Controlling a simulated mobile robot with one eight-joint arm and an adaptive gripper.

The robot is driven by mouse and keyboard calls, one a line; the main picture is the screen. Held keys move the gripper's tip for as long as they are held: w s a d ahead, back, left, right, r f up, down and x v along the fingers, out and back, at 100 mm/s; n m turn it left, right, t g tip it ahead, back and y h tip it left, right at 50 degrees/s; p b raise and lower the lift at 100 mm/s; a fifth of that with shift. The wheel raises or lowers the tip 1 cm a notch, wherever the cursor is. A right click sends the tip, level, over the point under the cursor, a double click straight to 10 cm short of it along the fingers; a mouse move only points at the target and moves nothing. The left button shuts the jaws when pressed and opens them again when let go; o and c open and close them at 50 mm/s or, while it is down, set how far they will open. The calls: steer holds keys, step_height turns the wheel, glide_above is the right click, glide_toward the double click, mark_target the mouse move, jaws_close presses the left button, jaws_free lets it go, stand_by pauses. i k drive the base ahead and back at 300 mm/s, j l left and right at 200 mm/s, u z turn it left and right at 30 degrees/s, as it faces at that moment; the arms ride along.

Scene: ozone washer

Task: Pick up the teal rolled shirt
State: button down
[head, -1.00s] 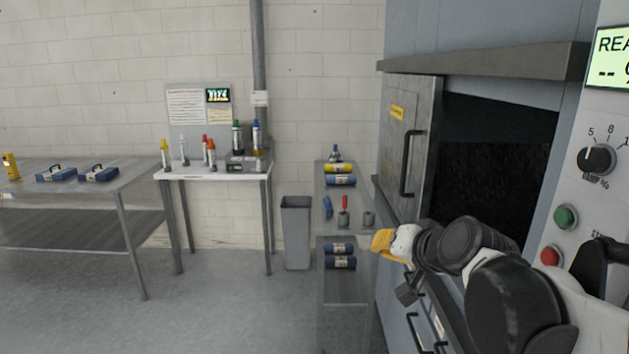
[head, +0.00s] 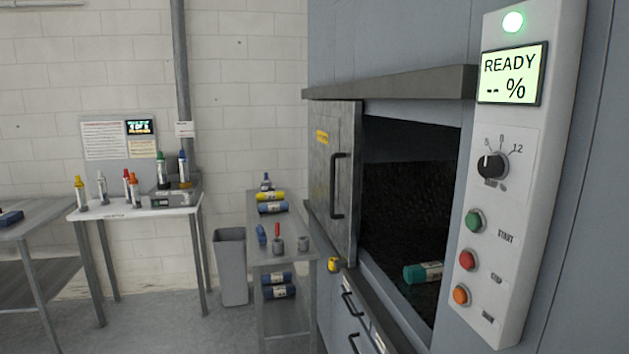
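The teal rolled shirt (head: 423,273) lies on its side inside the dark chamber of the washer (head: 400,190), near the lower right of the opening. A pale label band shows on it. Its right part is close to the edge of the control panel in the picture. My gripper and arm are not in view, so the gripper's state and its distance from the shirt are hidden.
The washer door (head: 333,180) stands open at the left of the opening. The control panel (head: 510,200) reads READY. A narrow shelf (head: 285,255) holds rolled items and small tools. A grey bin (head: 231,266) and a white table (head: 135,211) stand further left.

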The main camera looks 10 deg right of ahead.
mark_target(427, 273)
steer(key=j+z, duration=0.2)
steer(key=i+j+z, duration=0.25)
steer(key=z, duration=0.2)
steer(key=i+j+z, duration=0.15)
steer(key=j+z, duration=0.3)
steer(key=i+j+z, duration=0.15)
steer(key=j+z, duration=1.25)
steer(key=k+j, duration=0.05)
